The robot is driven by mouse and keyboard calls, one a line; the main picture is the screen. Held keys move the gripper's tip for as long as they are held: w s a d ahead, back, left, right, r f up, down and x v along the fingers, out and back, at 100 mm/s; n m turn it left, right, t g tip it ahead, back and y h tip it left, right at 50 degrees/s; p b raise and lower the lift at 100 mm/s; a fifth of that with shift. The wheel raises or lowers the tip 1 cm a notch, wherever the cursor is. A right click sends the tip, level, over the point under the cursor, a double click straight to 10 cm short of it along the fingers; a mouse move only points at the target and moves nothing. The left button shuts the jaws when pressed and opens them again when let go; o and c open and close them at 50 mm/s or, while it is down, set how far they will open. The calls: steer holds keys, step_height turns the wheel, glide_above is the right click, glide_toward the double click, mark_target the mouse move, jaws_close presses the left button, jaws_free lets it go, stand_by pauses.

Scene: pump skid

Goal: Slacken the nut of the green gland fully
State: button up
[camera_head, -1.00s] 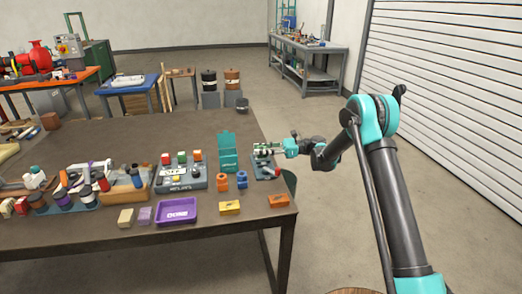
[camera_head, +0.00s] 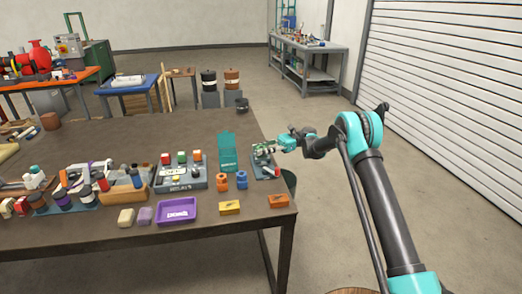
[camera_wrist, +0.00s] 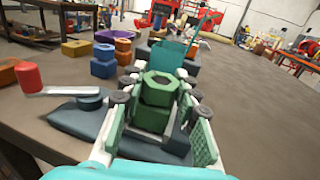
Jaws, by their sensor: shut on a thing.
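The green gland (camera_wrist: 157,92) stands upright on a dark grey base plate (camera_wrist: 65,122) in the wrist view, with its hexagonal nut (camera_wrist: 160,80) on top. My gripper (camera_wrist: 157,100) has one finger on each side of the gland and is shut on the green nut. The exact contact faces are partly hidden by the finger pads. In the head view my gripper (camera_head: 266,151) is at the right end of the table, over the plate (camera_head: 264,171), and covers most of the gland.
A red-ended lever (camera_wrist: 30,76) with a pale bar lies beside the gland.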

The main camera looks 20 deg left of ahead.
steer(key=o, duration=1.2)
steer(key=shift+v, duration=3.7)
